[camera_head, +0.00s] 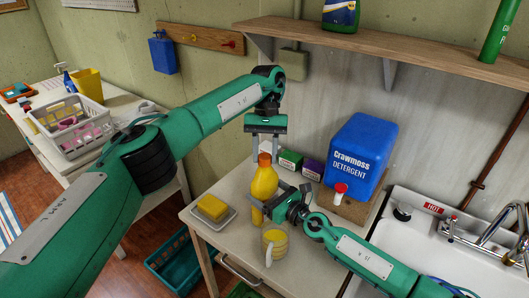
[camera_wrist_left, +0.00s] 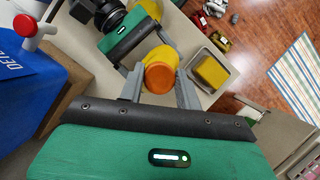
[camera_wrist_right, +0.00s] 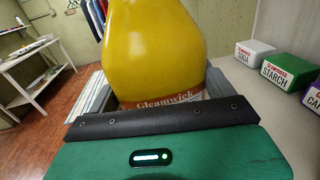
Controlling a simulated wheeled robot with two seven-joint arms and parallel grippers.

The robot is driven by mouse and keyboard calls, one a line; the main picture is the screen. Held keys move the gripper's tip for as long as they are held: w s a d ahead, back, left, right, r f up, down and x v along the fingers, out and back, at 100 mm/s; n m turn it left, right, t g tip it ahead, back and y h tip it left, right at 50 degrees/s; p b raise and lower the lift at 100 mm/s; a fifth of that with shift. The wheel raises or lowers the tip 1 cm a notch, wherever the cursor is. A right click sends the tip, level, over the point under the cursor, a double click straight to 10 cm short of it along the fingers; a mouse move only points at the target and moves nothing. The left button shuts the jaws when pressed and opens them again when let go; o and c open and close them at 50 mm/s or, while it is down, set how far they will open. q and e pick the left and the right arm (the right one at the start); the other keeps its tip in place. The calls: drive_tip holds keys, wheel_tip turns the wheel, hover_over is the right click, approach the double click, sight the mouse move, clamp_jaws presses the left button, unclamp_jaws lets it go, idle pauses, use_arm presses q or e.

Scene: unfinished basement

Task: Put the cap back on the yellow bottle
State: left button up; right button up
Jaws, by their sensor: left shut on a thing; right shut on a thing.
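The yellow bottle (camera_head: 264,184) stands upright at the table's front part; it fills the middle of the right wrist view (camera_wrist_right: 158,50). The orange cap (camera_head: 264,160) is at the top of its neck, and shows round from above in the left wrist view (camera_wrist_left: 159,77). I cannot tell whether the cap is fully seated. My left gripper (camera_head: 265,157) comes down from above and is shut on the cap, one finger on each side. My right gripper (camera_head: 259,211) comes in from the right, low down, and is shut on the bottle's body around its label.
A yellow sponge (camera_head: 212,206) on a dish (camera_head: 226,220) lies left of the bottle. A yellow mug (camera_head: 275,243) stands in front. A blue detergent container (camera_head: 360,150) and small boxes (camera_head: 291,160) stand behind. A sink (camera_head: 420,240) is at right, a teal basket (camera_head: 170,268) on the floor.

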use_arm(q)
drive_tip(key=m+y, duration=0.1)
drive_tip(key=m, duration=0.2)
drive_tip(key=o, duration=1)
drive_tip(key=shift+c, duration=0.2)
drive_tip(key=shift+r, duration=0.1)
drive_tip(key=shift+r, duration=2.2)
drive_tip(key=shift+c, duration=0.5)
